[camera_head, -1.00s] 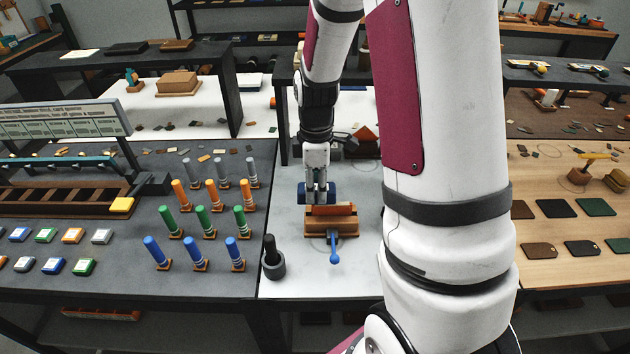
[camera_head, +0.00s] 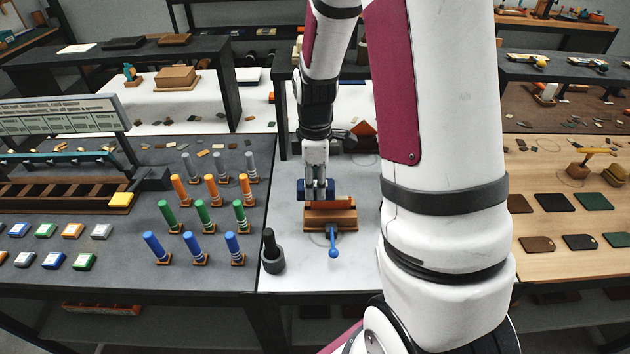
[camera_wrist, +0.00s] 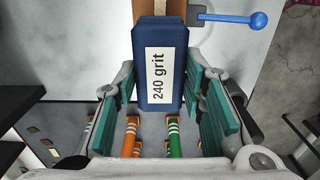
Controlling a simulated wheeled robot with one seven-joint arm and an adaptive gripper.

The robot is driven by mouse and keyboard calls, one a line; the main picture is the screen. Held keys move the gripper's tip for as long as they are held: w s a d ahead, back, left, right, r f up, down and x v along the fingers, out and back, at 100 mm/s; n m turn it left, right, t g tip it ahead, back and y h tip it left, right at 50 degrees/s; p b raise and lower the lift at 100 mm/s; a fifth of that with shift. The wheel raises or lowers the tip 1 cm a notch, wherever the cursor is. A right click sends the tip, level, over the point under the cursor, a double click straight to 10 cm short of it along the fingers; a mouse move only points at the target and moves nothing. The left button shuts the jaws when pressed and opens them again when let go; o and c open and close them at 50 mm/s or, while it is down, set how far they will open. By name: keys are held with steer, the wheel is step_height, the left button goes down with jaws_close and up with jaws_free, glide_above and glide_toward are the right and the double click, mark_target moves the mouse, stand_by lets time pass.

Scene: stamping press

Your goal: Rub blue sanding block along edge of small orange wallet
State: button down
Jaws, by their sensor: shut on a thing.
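My gripper (camera_head: 319,190) is shut on the blue sanding block (camera_head: 301,190), just behind the wooden clamp (camera_head: 345,221). In the wrist view the block (camera_wrist: 156,75), labelled "240 grit", sits between the teal finger pads of my gripper (camera_wrist: 160,100). The small orange wallet (camera_head: 331,204) stands upright in the clamp, its upper edge showing in front of the block. In the wrist view the block's far end overlaps the clamp, hiding much of the wallet. I cannot tell whether the block touches the wallet's edge.
The clamp's blue handle (camera_head: 334,250) points toward me; it also shows in the wrist view (camera_wrist: 257,20). A dark upright tool in a holder (camera_head: 272,258) stands left of the clamp. Several coloured markers (camera_head: 202,215) stand further left.

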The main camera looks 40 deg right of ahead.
mark_target(329, 183)
steer(key=shift+f, duration=0.55)
stand_by(1.1)
steer(key=shift+s, duration=0.1)
steer(key=shift+s+d+p, duration=0.4)
steer(key=shift+s+d, duration=0.15)
steer(key=shift+d, duration=0.25)
steer(key=shift+s+d+p, duration=0.4)
steer(key=shift+s+d, duration=0.1)
steer(key=shift+d, duration=0.25)
steer(key=shift+s+d+p, duration=0.4)
steer(key=shift+s+d, duration=0.1)
steer(key=shift+d, duration=0.3)
steer(key=shift+s+d+p, duration=0.4)
steer(key=shift+s+d, duration=0.05)
steer(key=shift+d, duration=0.3)
steer(key=shift+w+a, duration=0.1)
steer(key=shift+w+a, duration=0.55)
steer(key=shift+a, duration=0.2)
steer(key=shift+w+a, duration=0.5)
steer(key=shift+a, duration=0.25)
steer(key=shift+a, duration=0.1)
